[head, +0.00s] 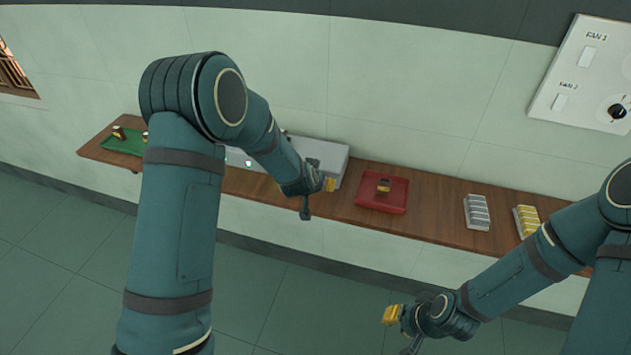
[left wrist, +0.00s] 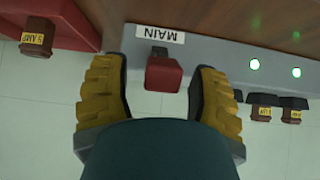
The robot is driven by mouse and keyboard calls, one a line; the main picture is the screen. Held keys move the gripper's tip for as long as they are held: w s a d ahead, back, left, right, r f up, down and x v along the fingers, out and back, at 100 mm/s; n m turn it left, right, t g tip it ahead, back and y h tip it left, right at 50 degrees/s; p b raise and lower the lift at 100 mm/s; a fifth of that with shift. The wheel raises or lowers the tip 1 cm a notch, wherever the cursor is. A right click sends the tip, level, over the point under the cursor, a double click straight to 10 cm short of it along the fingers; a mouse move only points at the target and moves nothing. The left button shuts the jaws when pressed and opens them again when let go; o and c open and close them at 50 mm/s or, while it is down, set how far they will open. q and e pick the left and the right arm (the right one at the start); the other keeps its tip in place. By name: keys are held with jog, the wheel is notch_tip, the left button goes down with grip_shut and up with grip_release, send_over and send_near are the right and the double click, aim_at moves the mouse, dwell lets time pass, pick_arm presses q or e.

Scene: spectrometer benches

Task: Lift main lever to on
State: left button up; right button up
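The main lever (left wrist: 163,75) has a red handle and shows in the left wrist view, just in front of the upside-down MAIN label (left wrist: 160,34) on the grey panel box (left wrist: 215,62). My left gripper (left wrist: 160,90) is open, with one yellow-padded finger on each side of the lever and a visible gap on both sides. In the head view my left gripper (head: 328,185) is at the front of the grey box (head: 325,152), and my arm hides the lever. My right gripper (head: 392,315) hangs in front of the bench, clear of it; its opening is not readable.
Two green lights (left wrist: 255,64) glow on the box, near fuses (left wrist: 264,108). A red tray (head: 372,198) holding a fuse (head: 383,185) lies right of the box. A green tray (head: 122,145) is at the far left. Grey and yellow blocks stand right. A fan panel (head: 575,85) is on the wall.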

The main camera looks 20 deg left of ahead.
pick_arm(q)
jog(key=shift+s+r, duration=0.1)
jog(key=shift+s, duration=0.05)
jog(key=v, duration=1.1)
jog(key=shift+s+r, duration=0.3)
jog(key=s+d+f+n+g+h+b, duration=0.1)
jog(key=s+d+f+g+b, duration=0.2)
jog(key=s+f, duration=0.7)
jog(key=s+d+f+n+g+h+b, duration=0.1)
jog(key=s+d+f+g+h+b, duration=0.1)
jog(key=s+f, duration=0.8)
notch_tip(320, 180, down, 7)
jog(key=shift+s+d+r+g+b, duration=0.1)
jog(key=shift+s+d+g+b, duration=0.1)
jog(key=shift+d+g+b, duration=0.65)
jog(key=shift+d, duration=0.1)
